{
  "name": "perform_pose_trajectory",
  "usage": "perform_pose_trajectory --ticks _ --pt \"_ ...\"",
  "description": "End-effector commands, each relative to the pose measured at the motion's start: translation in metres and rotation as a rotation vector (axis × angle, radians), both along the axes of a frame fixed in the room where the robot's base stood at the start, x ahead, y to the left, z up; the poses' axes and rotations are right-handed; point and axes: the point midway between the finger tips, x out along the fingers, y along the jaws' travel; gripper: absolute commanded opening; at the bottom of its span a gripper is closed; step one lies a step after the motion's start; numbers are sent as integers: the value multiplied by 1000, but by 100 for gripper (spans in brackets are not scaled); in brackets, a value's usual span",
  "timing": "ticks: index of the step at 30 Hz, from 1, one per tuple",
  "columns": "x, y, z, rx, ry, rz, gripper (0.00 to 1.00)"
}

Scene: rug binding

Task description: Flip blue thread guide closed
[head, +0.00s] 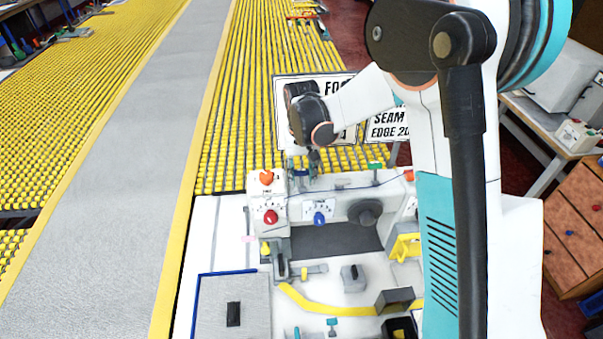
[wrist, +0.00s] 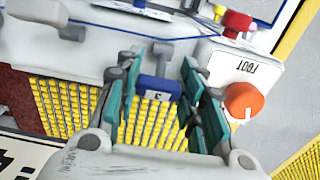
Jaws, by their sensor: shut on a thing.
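The blue thread guide (wrist: 158,88) is a small blue block with a pale marking, seen between my gripper's teal finger pads in the wrist view. My gripper (wrist: 161,62) is shut on it, with one finger on each side. In the head view my gripper (head: 302,163) reaches down to the back edge of the white sewing machine (head: 343,189). There the guide is small and mostly hidden by the gripper, so its exact tilt is hard to tell.
An orange knob (wrist: 243,100) on the box marked FOOT is close beside the right finger, with a red knob (wrist: 236,22) beyond. A blue knob (head: 319,218), dark wheel (head: 366,213) and green-topped post (head: 375,166) are nearby. Yellow rollers (head: 225,150) lie behind.

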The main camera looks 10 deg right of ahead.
Motion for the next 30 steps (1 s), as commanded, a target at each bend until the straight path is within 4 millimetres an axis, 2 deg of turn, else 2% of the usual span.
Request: perform_pose_trajectory --ticks 9,17,18,20,30 --pt "5 0 -4 1 82 0 12" --pt "4 0 -2 1 86 0 12" --pt "4 0 -2 0 86 0 45" --pt "4 0 -2 0 86 0 57" --pt "5 0 0 0 86 0 57"
